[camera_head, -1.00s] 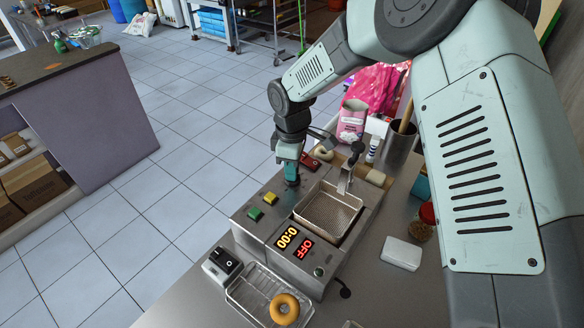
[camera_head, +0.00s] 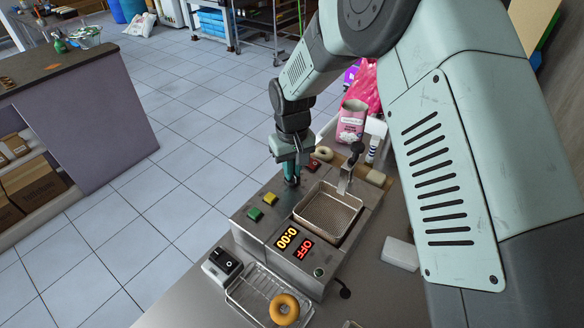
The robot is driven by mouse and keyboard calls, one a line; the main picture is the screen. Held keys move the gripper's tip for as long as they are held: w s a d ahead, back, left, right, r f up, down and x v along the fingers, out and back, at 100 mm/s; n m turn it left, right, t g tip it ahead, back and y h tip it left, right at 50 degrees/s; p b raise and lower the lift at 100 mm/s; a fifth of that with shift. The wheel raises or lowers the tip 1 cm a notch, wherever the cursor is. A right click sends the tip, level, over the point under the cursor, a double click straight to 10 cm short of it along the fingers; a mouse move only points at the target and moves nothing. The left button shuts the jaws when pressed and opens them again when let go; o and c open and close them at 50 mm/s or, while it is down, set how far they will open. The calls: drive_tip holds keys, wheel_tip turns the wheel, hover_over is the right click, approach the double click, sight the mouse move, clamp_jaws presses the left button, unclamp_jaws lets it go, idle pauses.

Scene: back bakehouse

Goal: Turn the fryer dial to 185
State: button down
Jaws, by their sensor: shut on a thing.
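The steel fryer (camera_head: 257,226) stands on the counter with a wire basket (camera_head: 328,213) in its well. Its lit displays read 0:00 (camera_head: 287,238) and OFF (camera_head: 304,249). My gripper (camera_head: 291,182) points down at the far left corner of the fryer top and is shut on the dial there. The dial itself is mostly hidden by the fingers, and I cannot read its setting. A yellow button (camera_head: 270,198) and a green button (camera_head: 255,214) sit beside it, nearer the front.
A black switch box (camera_head: 222,264) and a wire rack (camera_head: 247,297) holding a doughnut (camera_head: 284,309) are in front of the fryer. A pink-and-white bag (camera_head: 351,121), a bottle (camera_head: 373,149) and another doughnut (camera_head: 323,153) are behind. A white block (camera_head: 400,254) lies at right.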

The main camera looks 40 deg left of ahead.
drive_tip(key=shift+m, duration=0.9)
drive_tip(key=c, duration=1.2)
unclamp_jaws()
drive_tip(key=shift+r, duration=0.15)
wheel_tip(320, 180, up, 11)
drive_tip(key=shift+f, duration=0.2)
